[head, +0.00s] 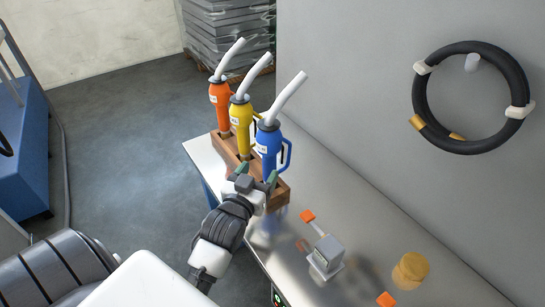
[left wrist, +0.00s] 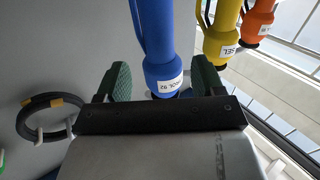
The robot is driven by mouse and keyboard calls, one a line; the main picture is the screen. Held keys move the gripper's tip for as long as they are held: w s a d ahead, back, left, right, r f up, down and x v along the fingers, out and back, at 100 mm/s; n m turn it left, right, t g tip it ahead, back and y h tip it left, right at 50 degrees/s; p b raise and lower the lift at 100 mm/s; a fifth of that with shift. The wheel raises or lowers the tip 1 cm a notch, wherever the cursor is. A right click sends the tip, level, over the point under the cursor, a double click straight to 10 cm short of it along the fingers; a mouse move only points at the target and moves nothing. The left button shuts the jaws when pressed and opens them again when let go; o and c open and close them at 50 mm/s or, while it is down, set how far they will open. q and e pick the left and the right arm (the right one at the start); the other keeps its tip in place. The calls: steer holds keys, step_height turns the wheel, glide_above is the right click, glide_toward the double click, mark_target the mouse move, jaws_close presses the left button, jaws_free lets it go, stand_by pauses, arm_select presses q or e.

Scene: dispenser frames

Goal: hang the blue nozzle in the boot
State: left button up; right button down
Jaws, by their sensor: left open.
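The blue nozzle (head: 269,143) stands upright, spout up, at the right end of the wooden block (head: 279,196), which has slots like boots. Its lower end is partly hidden by my gripper, so I cannot tell how deep it sits. My left gripper (head: 256,174) is open at the nozzle's lower part, with green fingertips. In the left wrist view the blue nozzle (left wrist: 160,40) with its white label comes down between the two spread fingers (left wrist: 163,80), with a gap visible at the left one. My right gripper is not in view.
A yellow nozzle (head: 241,115) and an orange nozzle (head: 219,97) stand in the same block to the left. A small grey device (head: 327,254), orange pieces (head: 307,215) and a yellow-orange jar (head: 410,270) are on the metal table. A black hose coil (head: 420,100) hangs on the wall.

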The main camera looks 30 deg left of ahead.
mark_target(266, 160)
arm_select(q)
steer(key=shift+w+a, duration=0.2)
steer(key=shift+w, duration=0.6)
steer(key=w, duration=0.3)
steer(key=w+p, duration=0.1)
steer(key=shift+w+a+r, duration=0.1)
steer(key=shift+w+a, duration=0.1)
steer(key=shift+a, duration=0.2)
steer(key=shift+w+a, duration=0.1)
steer(key=shift+w, duration=0.45)
steer(key=shift+s, duration=0.1)
steer(key=c, duration=0.4)
jaws_close()
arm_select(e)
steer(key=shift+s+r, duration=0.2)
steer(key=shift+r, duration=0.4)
